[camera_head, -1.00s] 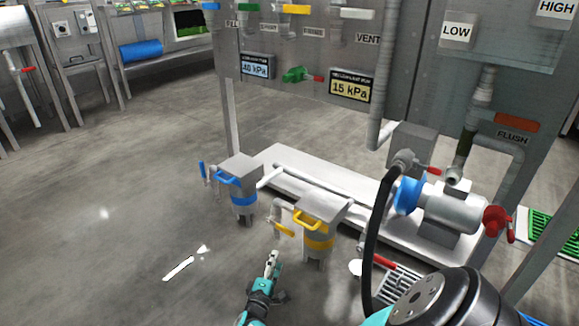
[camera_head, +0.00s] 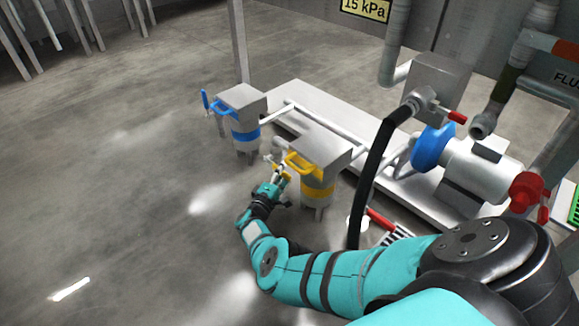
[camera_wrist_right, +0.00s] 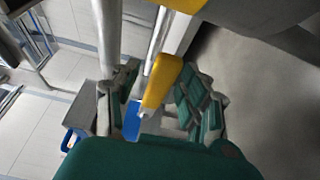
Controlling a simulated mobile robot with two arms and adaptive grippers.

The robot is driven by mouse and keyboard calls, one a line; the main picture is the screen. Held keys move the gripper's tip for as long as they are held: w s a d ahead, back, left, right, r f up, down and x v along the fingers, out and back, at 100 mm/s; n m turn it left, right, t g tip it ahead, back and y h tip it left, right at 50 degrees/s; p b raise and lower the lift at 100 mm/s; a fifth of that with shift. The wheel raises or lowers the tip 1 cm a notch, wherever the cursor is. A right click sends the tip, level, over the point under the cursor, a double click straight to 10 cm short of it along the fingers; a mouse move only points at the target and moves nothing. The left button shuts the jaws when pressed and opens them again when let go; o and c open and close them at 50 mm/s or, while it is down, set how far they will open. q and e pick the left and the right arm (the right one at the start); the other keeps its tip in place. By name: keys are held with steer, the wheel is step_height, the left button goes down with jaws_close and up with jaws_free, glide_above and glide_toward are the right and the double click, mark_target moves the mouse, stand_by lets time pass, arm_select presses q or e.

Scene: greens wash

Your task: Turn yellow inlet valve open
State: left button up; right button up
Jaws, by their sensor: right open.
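The yellow-banded filter housing (camera_head: 318,162) stands on the floor by the white skid, with a yellow loop handle (camera_head: 299,163) on its front. The yellow inlet valve lever (camera_wrist_right: 162,82) shows in the right wrist view as a yellow bar lying between the two finger pads. My right gripper (camera_head: 279,175) is at the inlet pipe on the left of this housing. It also shows in the right wrist view (camera_wrist_right: 160,95), open around the lever, with a gap at the right finger. In the head view the gripper mostly hides the lever. My left gripper is not in view.
A blue-banded housing (camera_head: 243,122) with a blue lever (camera_head: 205,99) stands to the left. The floor at left is clear.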

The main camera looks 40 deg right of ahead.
jaws_close()
stand_by(0.3)
